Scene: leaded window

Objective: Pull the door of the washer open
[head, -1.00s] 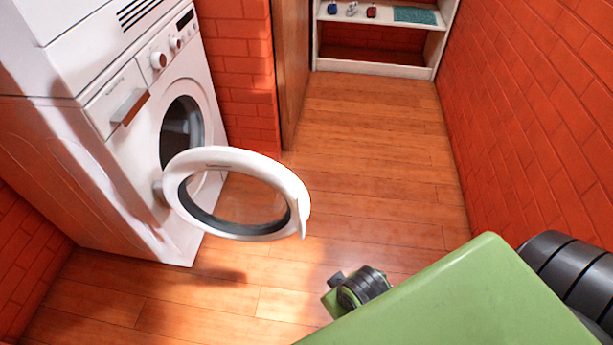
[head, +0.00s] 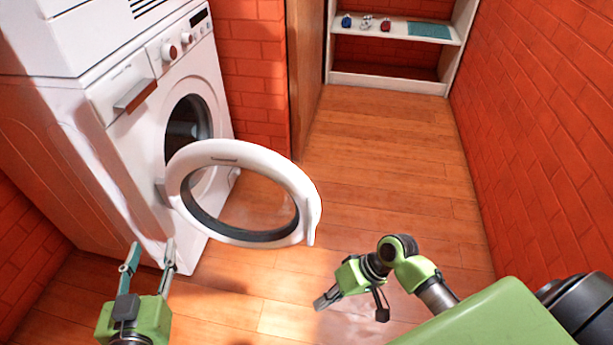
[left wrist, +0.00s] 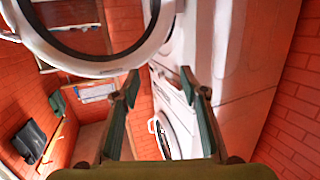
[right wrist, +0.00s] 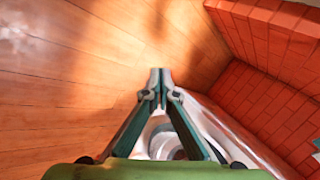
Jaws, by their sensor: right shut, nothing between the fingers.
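The white washer (head: 150,120) stands at the left in the head view. Its round door (head: 300,190), a white ring around a dark inner rim, is swung wide open, and the dark drum opening (head: 187,128) shows behind it. My left gripper (head: 152,252) is open and empty, in front of the washer and to the lower left of the door. In the left wrist view, the door ring (left wrist: 60,60) shows at the upper left, apart from the open fingers. My right gripper (head: 320,303) is shut and empty, below the door to the right. Its closed fingertips show in the right wrist view (right wrist: 157,75).
A white shelf (head: 390,82) with small items stands at the back. A red brick wall (head: 540,120) runs along the right. The wooden floor (head: 390,180) between washer and wall is clear.

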